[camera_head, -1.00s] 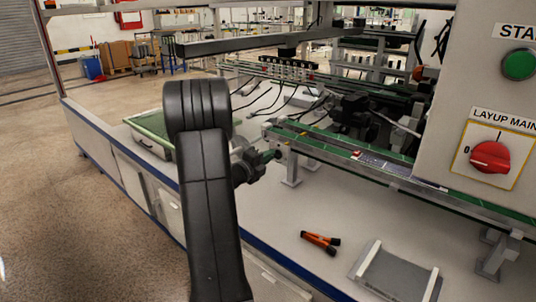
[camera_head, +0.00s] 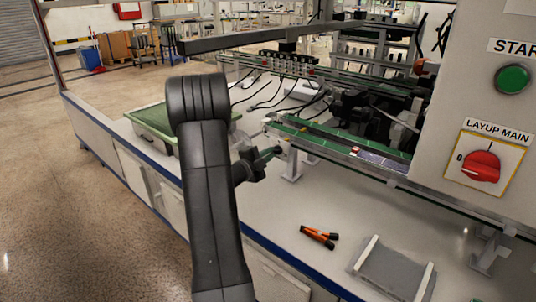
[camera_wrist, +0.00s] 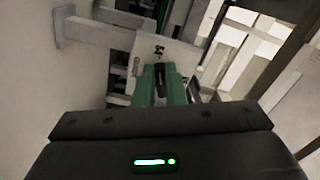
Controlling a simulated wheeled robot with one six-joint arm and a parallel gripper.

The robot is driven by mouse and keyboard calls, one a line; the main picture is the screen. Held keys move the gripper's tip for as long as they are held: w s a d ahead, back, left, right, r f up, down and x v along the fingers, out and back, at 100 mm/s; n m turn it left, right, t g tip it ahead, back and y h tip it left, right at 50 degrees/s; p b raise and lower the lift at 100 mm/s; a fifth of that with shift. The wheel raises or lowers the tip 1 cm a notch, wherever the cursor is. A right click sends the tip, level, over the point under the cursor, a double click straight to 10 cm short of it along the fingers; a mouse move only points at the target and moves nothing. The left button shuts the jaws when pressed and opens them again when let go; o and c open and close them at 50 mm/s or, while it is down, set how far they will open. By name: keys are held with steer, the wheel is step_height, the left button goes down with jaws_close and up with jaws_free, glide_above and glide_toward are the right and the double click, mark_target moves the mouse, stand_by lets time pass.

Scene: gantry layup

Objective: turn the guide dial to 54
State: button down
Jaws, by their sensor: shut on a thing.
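My gripper (camera_head: 271,153) is at the near left end of the green-topped rail (camera_head: 300,137), beside its metal end plate. In the wrist view my gripper's green fingers (camera_wrist: 160,90) point at a pale plate (camera_wrist: 182,55) with small dark markings. They are closed around a small dark piece between them, which I take to be the guide dial (camera_wrist: 160,78). The fingers hide most of the dial. The markings are too small to read, so I cannot tell its setting.
A control panel with a green START button (camera_head: 512,79) and a red LAYUP MAIN switch (camera_head: 481,166) stands at the right. Orange-handled pliers (camera_head: 318,236) and a grey tray (camera_head: 392,270) lie on the bench. A green-topped case (camera_head: 155,124) sits behind my arm.

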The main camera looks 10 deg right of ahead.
stand_by(0.3)
steer(key=c, duration=1.5)
jaws_free()
steer(key=p+v, duration=0.1)
steer(key=v, duration=1.2)
steer(key=shift+s+a, duration=0.25)
steer(key=shift+a, duration=0.05)
steer(key=b+x, duration=0.1)
steer(key=x, duration=1.2)
steer(key=shift+w+d, duration=0.3)
